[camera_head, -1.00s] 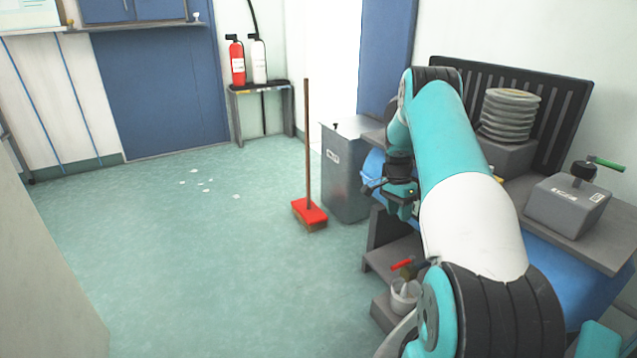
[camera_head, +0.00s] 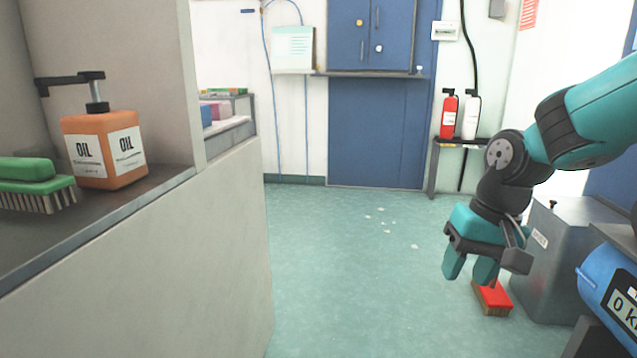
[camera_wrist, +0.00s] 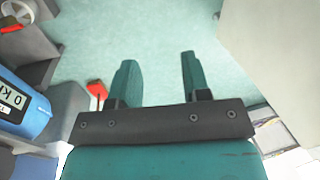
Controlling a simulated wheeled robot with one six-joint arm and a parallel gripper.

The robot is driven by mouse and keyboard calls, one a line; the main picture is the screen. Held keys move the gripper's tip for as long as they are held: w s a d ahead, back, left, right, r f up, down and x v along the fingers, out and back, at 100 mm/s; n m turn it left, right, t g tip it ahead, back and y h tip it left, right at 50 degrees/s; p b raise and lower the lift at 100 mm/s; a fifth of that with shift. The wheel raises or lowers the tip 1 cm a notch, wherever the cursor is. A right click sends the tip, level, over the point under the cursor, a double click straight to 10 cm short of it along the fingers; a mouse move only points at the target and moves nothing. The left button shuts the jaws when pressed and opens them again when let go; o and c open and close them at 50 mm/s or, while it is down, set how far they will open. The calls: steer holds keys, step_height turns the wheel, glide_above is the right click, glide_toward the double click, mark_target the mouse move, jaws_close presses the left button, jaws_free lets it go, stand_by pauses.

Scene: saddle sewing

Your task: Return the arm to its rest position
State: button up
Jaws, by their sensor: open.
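My teal and black arm (camera_head: 598,115) reaches in from the right edge of the head view. My gripper (camera_head: 468,272) hangs at its end, fingers pointing down, in front of the grey bin and above the red broom head. In the wrist view my gripper (camera_wrist: 158,75) has its two teal fingers spread apart. Nothing is between them, only the green floor behind.
A grey bin (camera_head: 555,260) and a blue scale (camera_head: 612,285) stand at the right. A red broom head (camera_head: 493,294) is on the floor. A shelf at the left holds an orange oil bottle (camera_head: 104,148) and a green brush (camera_head: 38,186). The middle floor (camera_head: 350,280) is mostly clear, with white scraps.

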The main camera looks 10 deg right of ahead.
steer(key=s+a+r+n+y, duration=0.1)
steer(key=s+a+n, duration=0.45)
steer(key=s, duration=0.35)
steer(key=s+a+r+n+y, duration=0.15)
steer(key=s+a+n, duration=0.25)
steer(key=s+a, duration=0.4)
step_height(320, 180, up, 32)
steer(key=d+p, duration=0.1)
steer(key=p, duration=3.1)
steer(key=shift+s+d+m+g, duration=0.15)
steer(key=shift+d+m+g, duration=0.15)
steer(key=shift+d+m, duration=0.05)
steer(key=shift+h, duration=0.25)
